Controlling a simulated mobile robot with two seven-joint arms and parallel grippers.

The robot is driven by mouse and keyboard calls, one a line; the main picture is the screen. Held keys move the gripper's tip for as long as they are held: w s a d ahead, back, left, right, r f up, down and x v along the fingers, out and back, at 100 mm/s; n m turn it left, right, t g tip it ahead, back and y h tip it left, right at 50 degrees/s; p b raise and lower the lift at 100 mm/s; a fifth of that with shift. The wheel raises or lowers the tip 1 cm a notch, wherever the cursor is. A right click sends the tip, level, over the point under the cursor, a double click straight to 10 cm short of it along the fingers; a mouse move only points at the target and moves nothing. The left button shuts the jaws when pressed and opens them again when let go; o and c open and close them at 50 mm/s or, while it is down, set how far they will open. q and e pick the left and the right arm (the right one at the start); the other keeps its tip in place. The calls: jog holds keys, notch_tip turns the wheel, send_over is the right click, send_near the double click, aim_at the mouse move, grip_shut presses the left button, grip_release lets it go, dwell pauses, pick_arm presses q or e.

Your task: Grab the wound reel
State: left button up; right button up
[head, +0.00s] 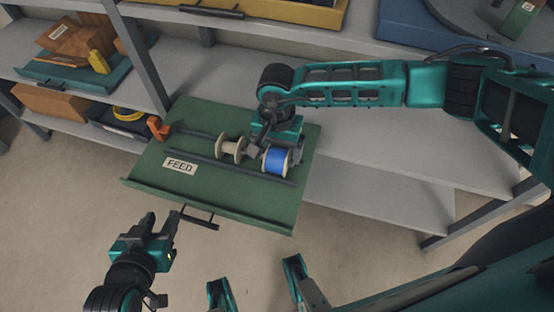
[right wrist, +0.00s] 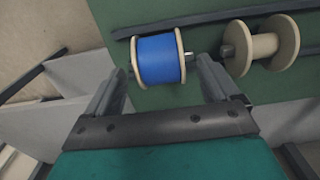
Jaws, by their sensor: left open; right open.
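The wound reel (head: 276,161), a spool with pale flanges and blue winding, lies on its side on the green FEED tray (head: 215,203). In the right wrist view the blue reel (right wrist: 159,60) sits between and just beyond the fingertips of my right gripper (right wrist: 163,68). The jaws are open, one finger near each flange, and do not visibly hold it. In the head view my right gripper (head: 274,148) is over the tray behind the reel. My left gripper (head: 161,224) is open and empty, in front of the tray's left part.
A bare pale spool (head: 230,149) lies left of the reel in the head view, close to my right gripper. Dark rails (head: 205,162) cross the tray. An orange part (head: 157,128) sits at its left edge. Shelf space (head: 380,195) right of the tray is clear.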

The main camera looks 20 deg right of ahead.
jog(key=shift+f, duration=0.2)
jog(key=shift+c, duration=0.6)
jog(key=c, duration=1.2)
jog(key=shift+o, duration=0.2)
jog(key=shift+r, duration=0.15)
